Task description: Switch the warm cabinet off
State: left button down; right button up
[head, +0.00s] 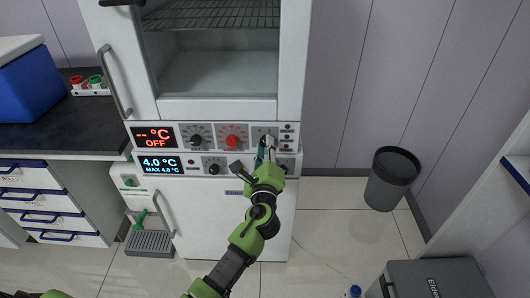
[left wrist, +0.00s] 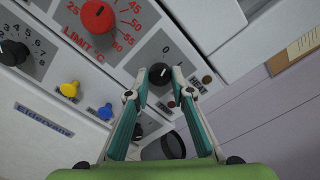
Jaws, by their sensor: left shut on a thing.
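The warm cabinet (head: 291,75) stands ahead, with its control panel below a glass door. Its display (head: 155,137) shows dashes, °C and OFF in red. My left gripper (head: 267,143) is at the right part of the panel. In the left wrist view, the left gripper (left wrist: 160,80) is shut on a small black knob (left wrist: 160,72), one finger on each side. A 0 mark shows above this knob. A red limit knob (left wrist: 98,16) is beside it; this red knob (head: 232,141) also shows in the head view. My right gripper is not in view.
A lower display (head: 160,165) reads 4.0 °C in blue, on the unit below. A dark counter with a blue box (head: 36,88) is at the left. A dark bin (head: 391,180) stands on the floor at the right. Open floor lies between the unit and the bin.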

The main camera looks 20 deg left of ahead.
pick_arm(q)
jog(key=shift+n+b, duration=0.5)
jog(key=shift+n, duration=0.4)
jog(key=c, duration=1.8)
grip_release()
jog(key=v, duration=1.2)
